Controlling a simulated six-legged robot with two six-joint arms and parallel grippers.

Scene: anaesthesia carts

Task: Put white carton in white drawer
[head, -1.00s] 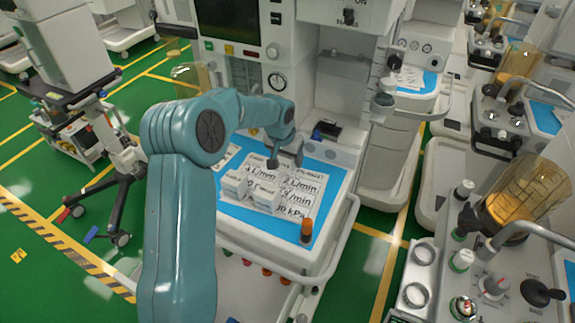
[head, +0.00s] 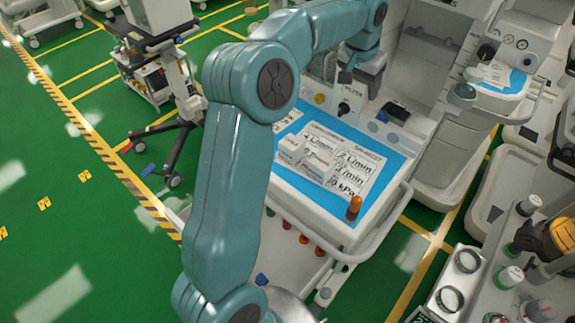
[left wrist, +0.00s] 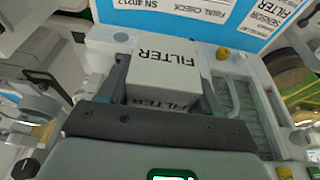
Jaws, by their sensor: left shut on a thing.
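My left gripper (head: 350,104) is shut on a white carton (head: 353,90), raised above the back part of a blue worktop. In the left wrist view the carton (left wrist: 165,66) has FILTER printed on it and sits between the two dark fingers (left wrist: 162,92). I cannot pick out the white drawer with certainty in either view. My right gripper is not in view.
The blue worktop (head: 300,187) carries printed label sheets (head: 364,168) and an orange-capped item (head: 354,206) near its front right corner. A pale rail (head: 375,253) runs along its edge. A wheeled stand (head: 185,105) is behind at left. Green floor (head: 70,220) is clear at left.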

